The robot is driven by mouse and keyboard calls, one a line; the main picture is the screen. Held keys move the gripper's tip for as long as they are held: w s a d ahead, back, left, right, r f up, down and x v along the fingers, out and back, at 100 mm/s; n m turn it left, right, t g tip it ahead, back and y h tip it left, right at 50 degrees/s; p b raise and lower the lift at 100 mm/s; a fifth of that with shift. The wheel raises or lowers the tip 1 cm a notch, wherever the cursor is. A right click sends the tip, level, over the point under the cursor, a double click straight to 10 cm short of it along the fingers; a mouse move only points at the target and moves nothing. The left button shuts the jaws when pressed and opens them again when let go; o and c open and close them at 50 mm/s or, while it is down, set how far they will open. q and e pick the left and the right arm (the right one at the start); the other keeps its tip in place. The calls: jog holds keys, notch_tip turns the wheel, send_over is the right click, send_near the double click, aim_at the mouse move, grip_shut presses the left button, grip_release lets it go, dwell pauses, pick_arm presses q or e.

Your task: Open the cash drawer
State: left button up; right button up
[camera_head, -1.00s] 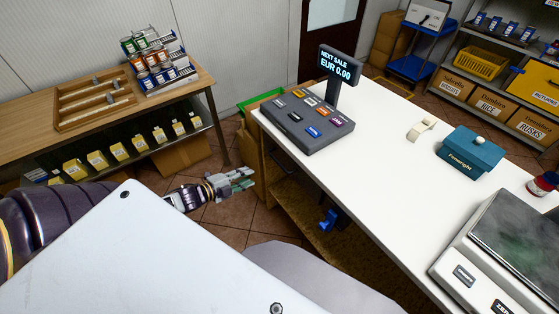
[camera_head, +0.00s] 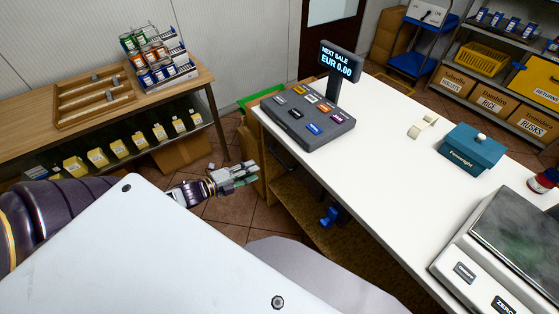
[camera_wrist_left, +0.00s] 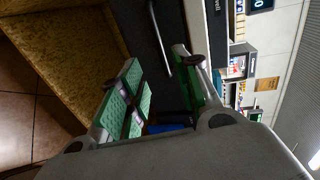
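The cash drawer shows in the left wrist view as a dark front (camera_wrist_left: 178,98) under the counter, with a silver bar handle (camera_wrist_left: 158,42) on it. My left gripper (camera_head: 245,173) is beside the counter's near left end, below the top's level. In the wrist view my left gripper (camera_wrist_left: 156,58) is open, its green-padded fingers spread apart. The handle's lower end appears between the fingers, and nothing is gripped. Whether a finger touches the handle I cannot tell. My right gripper is not in view.
The white counter (camera_head: 385,150) carries a cash register (camera_head: 308,118), a teal box (camera_head: 472,149) and a scale (camera_head: 500,245). A wooden display table (camera_head: 185,97) stands left, with tiled floor between. A brown panel (camera_wrist_left: 75,55) borders the drawer in the wrist view.

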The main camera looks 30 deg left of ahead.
pick_arm(q)
send_near(279, 159)
jog(key=shift+f+x, duration=0.35)
jog(key=shift+x, duration=1.2)
jog(key=b+x, duration=0.1)
jog(key=x, duration=0.5)
jog(key=shift+w+d+f, duration=0.1)
jog(key=shift+w+d, duration=0.1)
jog(key=shift+w, duration=0.15)
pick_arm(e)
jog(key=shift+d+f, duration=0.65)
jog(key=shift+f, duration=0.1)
